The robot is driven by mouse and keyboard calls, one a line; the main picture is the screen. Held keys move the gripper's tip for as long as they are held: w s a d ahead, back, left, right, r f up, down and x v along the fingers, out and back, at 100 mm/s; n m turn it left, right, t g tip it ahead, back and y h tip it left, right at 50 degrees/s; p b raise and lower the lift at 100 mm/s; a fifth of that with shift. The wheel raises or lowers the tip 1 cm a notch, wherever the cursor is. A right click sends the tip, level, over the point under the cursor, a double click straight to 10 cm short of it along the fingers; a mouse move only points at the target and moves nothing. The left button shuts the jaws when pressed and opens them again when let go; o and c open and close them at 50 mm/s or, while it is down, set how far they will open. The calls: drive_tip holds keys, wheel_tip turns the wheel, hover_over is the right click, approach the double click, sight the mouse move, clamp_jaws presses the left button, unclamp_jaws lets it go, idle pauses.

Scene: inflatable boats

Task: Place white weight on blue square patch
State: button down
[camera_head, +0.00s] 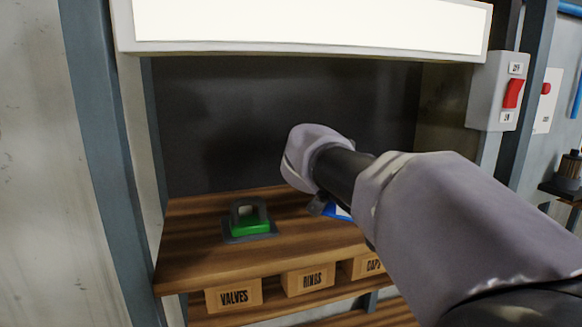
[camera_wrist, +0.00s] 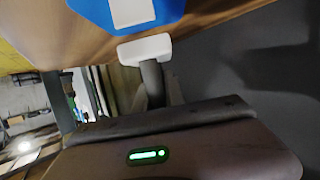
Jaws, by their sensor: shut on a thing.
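In the wrist view, my gripper (camera_wrist: 158,94) is shut on the grey handle of the white weight (camera_wrist: 144,48). The weight's white base points toward the blue patch (camera_wrist: 104,12), which has a white marking in its middle and is cut off by the frame's top edge. The base looks close to the patch's edge; I cannot tell if it touches the surface. In the head view, only a small part of the blue patch (camera_head: 340,212) shows beneath my arm. The weight and most of my gripper are hidden there.
A green weight (camera_head: 250,226) with a dark handle stands on a grey patch (camera_head: 268,236) on the wooden shelf (camera_head: 190,257), left of my arm. Labelled boxes (camera_head: 234,295) sit below. A lit panel (camera_head: 310,25) overhangs the shelf. A red switch (camera_head: 513,94) is at right.

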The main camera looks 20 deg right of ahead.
drive_tip(key=shift+s+d+f, duration=0.1)
drive_tip(key=shift+d+f, duration=0.05)
drive_tip(key=shift+f, duration=0.05)
drive_tip(key=shift+f+b, duration=0.3)
drive_tip(key=shift+b, duration=0.45)
drive_tip(key=c, duration=1.4)
unclamp_jaws()
drive_tip(key=shift+r+p, duration=0.35)
drive_tip(key=shift+p, duration=0.15)
drive_tip(key=shift+r+p, duration=0.7)
drive_tip(key=shift+p, duration=0.25)
drive_tip(key=b+v, duration=0.3)
drive_tip(key=v, duration=0.8)
drive_tip(key=shift+s+a+f, duration=0.25)
drive_tip(key=shift+s+a, duration=0.05)
